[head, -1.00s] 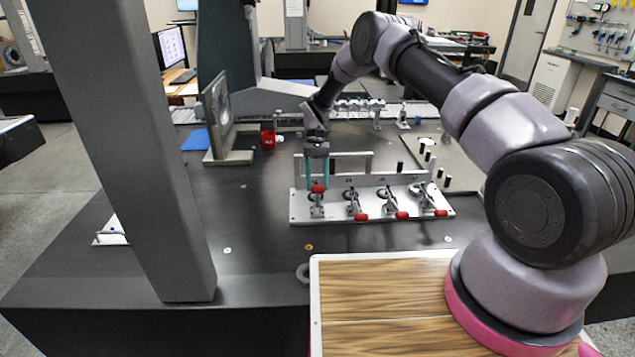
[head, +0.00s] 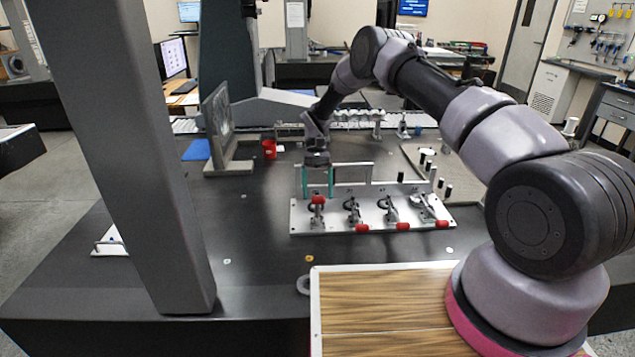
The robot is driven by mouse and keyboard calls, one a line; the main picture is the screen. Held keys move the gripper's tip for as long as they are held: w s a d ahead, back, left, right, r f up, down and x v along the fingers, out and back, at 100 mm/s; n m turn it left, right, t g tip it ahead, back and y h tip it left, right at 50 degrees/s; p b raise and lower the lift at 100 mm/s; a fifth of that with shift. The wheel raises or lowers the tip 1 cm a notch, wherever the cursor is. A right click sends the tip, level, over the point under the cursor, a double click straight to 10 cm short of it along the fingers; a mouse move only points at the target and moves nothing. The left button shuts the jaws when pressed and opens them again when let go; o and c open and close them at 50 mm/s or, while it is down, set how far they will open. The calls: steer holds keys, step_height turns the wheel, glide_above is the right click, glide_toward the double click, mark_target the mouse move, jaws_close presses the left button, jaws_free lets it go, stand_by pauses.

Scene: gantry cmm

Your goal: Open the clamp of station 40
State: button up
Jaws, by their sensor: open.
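A light metal fixture plate (head: 340,226) on the dark table carries a row of several toggle clamps with red-tipped handles. At the leftmost clamp (head: 317,214) the red handle tip (head: 318,200) stands up near the back of the clamp. The other clamps (head: 353,209) have their red tips low at the plate's front edge. The station numbers are too small to read, so I cannot tell which clamp is station 40. My gripper (head: 318,194) points down over the leftmost clamp, its green fingers open on either side of and just above the red tip. It holds nothing.
Black pins (head: 433,174) stand to the right. A grey angle block (head: 217,130) and a red cup (head: 269,150) stand at the back left. A grey column (head: 130,150) blocks part of the left.

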steer(key=v, duration=1)
steer(key=shift+w+r, duration=0.1)
steer(key=shift+w, duration=0.05)
